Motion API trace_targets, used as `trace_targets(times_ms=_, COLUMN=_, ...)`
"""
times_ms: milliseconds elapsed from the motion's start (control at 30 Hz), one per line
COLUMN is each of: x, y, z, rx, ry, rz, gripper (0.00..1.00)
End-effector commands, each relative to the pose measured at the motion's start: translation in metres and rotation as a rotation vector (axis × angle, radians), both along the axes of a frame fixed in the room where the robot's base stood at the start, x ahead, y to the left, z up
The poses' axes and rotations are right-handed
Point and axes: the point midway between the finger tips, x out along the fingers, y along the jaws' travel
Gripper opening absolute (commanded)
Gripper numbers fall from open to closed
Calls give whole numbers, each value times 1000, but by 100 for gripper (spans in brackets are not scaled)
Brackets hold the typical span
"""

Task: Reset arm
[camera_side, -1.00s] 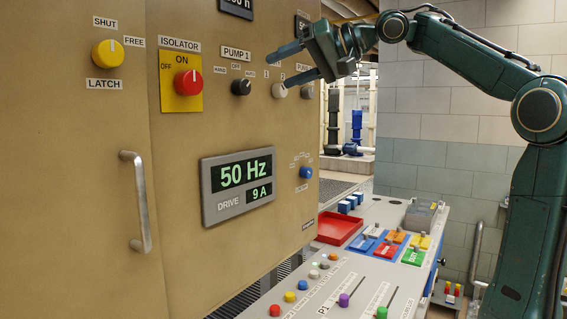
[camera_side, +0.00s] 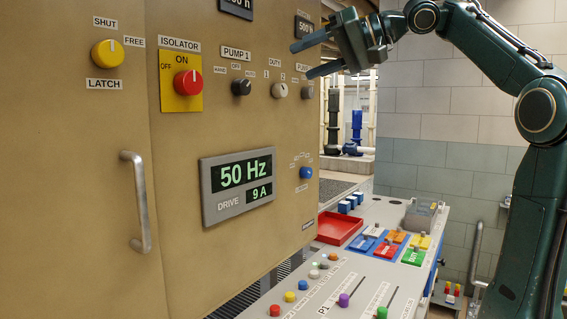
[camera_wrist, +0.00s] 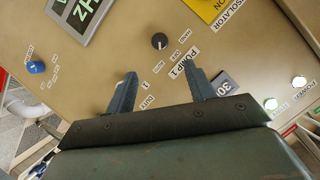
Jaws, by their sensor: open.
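My gripper (camera_side: 312,56) is open and empty in the side view, its two fingers pointing left at the upper right part of the tan cabinet (camera_side: 90,250). It stands apart from the panel. The duty knob (camera_side: 280,91), pale grey, is left of and below the lower finger. In the wrist view my gripper (camera_wrist: 165,90) shows both fingers spread, with nothing between them.
The cabinet carries a yellow latch knob (camera_side: 108,53), a red isolator knob (camera_side: 188,83), a blue knob (camera_side: 306,172), a drive display (camera_side: 238,186) reading 50 Hz and a door handle (camera_side: 137,202). A red tray (camera_side: 339,229) and a sloped control desk (camera_side: 350,275) stand below.

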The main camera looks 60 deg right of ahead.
Motion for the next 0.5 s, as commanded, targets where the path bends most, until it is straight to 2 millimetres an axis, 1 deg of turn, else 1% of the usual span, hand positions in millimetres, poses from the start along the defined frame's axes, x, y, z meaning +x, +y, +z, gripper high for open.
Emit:
trace_targets(times_ms=267, x=1, y=3, z=-2, rx=-5, ry=-1, rz=0, gripper=54)
trace_targets(times_ms=367, x=3, y=8, z=-7, rx=-13, ry=1, rz=-1, gripper=54)
trace_targets(times_ms=500, x=4, y=18, z=-19, rx=-35, ry=9, rz=-4, gripper=54)
